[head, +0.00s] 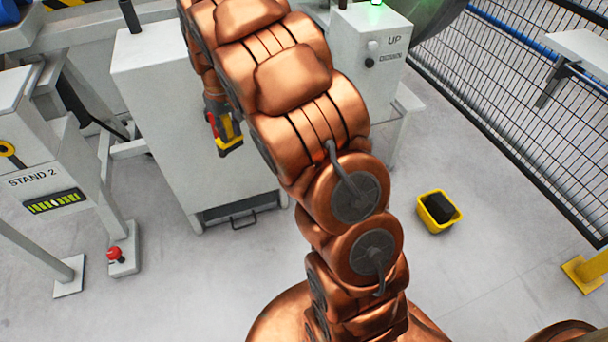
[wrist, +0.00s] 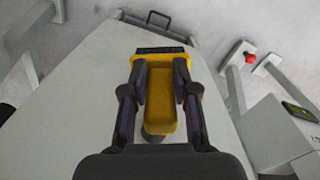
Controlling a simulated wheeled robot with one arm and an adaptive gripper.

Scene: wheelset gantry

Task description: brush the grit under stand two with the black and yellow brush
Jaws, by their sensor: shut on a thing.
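My gripper (head: 217,118) is shut on the black and yellow brush (head: 230,146). In the wrist view my gripper (wrist: 160,105) has a dark finger on each side of the yellow brush body (wrist: 161,92), with the black part (wrist: 163,50) at the far end. The brush is in front of or above the white cabinet; I cannot tell how far from it. Stand two (head: 28,155), a pale frame labelled STAND 2, is at the left in the head view. It partly shows at the right in the wrist view (wrist: 283,135). I cannot make out any grit.
A white cabinet (head: 165,110) with a low drawer handle (head: 243,221) stands beside stand two. A red button on a plate (head: 115,254) is on the floor by the stand's legs. A yellow bin (head: 424,219) holding something black stands on open floor near a mesh fence (head: 515,100).

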